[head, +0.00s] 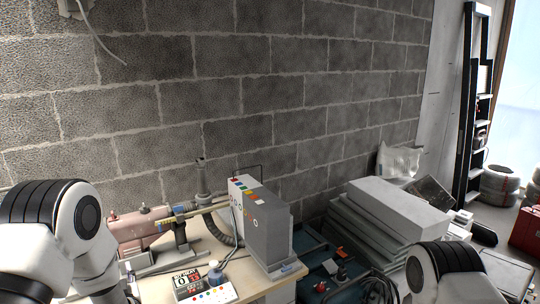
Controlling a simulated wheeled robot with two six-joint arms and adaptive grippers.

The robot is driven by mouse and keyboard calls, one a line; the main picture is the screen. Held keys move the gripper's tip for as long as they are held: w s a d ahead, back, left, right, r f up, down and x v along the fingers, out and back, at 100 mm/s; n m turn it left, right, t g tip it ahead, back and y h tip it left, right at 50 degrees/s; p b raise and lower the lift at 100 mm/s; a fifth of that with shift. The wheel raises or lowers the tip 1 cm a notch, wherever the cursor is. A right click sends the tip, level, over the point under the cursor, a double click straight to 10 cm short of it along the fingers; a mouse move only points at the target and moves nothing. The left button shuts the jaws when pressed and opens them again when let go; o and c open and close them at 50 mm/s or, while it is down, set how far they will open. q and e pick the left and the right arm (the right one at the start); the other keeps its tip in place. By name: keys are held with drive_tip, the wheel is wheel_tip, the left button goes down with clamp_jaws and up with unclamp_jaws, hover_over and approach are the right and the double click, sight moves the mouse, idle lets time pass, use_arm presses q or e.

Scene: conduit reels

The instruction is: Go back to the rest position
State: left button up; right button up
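Only parts of my two arms show in the head view, one at the lower left and one at the lower right. Neither gripper is in view, so I cannot see whether they hold anything. No conduit reel can be made out clearly. A grey box with a white front panel and coloured labels (262,228) stands on the light worktable (213,247). A small counter device (187,281) and a white button box (212,291) sit at the table's front.
A reddish cylinder (140,229) and a flexible grey hose (219,232) lie behind my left arm. Stacked grey slabs (391,217) stand right of the table. A black ladder (470,110), tyres (499,184) and a red case (526,230) are at the far right. A block wall closes the back.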

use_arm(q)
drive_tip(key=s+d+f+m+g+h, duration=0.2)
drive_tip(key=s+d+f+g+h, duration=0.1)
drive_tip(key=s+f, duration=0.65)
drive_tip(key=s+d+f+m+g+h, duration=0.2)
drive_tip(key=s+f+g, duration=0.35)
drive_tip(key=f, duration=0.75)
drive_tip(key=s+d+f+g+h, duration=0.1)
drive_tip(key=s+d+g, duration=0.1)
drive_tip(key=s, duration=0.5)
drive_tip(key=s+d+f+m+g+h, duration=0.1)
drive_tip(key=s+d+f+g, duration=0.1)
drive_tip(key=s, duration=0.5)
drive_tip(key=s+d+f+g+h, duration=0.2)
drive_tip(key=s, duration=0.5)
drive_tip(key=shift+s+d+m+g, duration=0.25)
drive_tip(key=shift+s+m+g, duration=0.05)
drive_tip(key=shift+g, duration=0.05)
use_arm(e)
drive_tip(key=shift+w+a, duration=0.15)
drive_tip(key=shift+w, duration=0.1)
